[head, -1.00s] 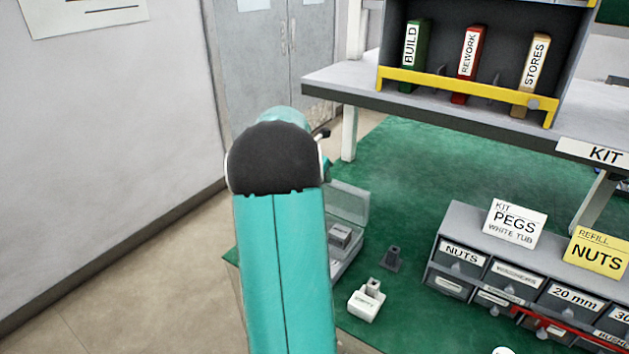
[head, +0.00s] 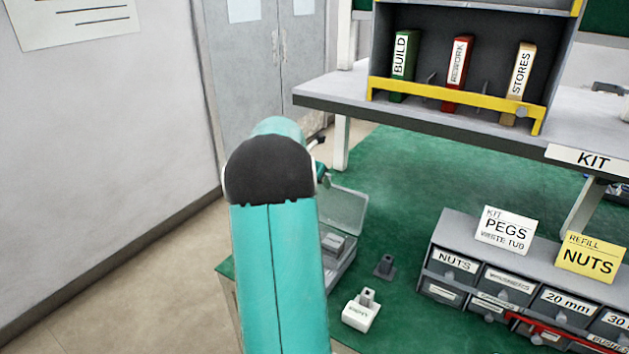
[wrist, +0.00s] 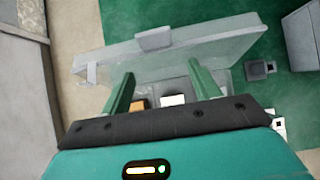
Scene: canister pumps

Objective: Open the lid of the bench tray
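The bench tray (head: 345,278) is a pale box at the left edge of the green bench, partly hidden behind my arm in the head view. Its clear lid (head: 345,210) stands raised and leans back. In the wrist view the lid (wrist: 200,45) spans the upper middle, with a grey tab (wrist: 154,40) on its edge. My gripper (wrist: 160,68) is open, its two green fingers apart and empty, close to the lid. I cannot tell whether they touch it. Small orange and white items (wrist: 173,100) show below, between the fingers.
A dark post block (head: 384,265) and a white block (head: 361,311) stand right of the tray. A grey drawer unit (head: 445,240) with signs stands farther right. A raised shelf (head: 330,100) holding binders is behind. Green surface is clear behind the tray.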

